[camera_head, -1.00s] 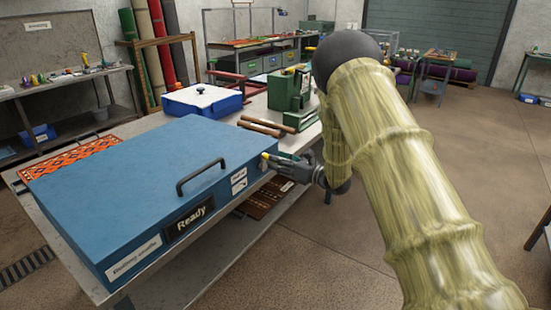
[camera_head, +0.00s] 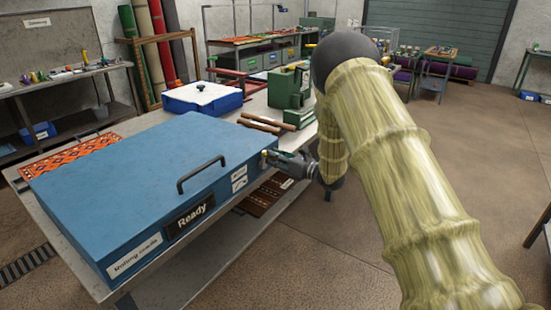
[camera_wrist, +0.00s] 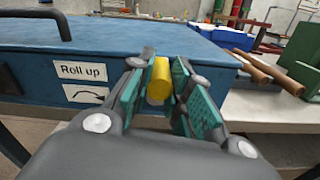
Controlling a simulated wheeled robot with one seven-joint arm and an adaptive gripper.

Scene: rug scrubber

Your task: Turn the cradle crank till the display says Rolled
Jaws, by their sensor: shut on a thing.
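The rolling cradle is a large blue box (camera_head: 130,190) on the table, with a black handle on its lid. Its display (camera_head: 189,215) reads Ready. On its right side are a "Roll up" label (camera_wrist: 83,72) and an arrow label (camera_wrist: 87,94). The crank's yellow grip (camera_wrist: 159,80) stands between my finger pads in the wrist view, at the box's right end. My gripper (camera_head: 270,156) is shut on this grip; it also shows in the wrist view (camera_wrist: 160,92). The crank's arm behind the grip is hidden by my fingers.
A patterned orange rug (camera_head: 70,155) lies at the box's left. A blue and white bin (camera_head: 203,98), wooden rollers (camera_head: 262,123) and a green machine (camera_head: 288,88) stand behind on the table (camera_head: 150,290). The floor at right is open.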

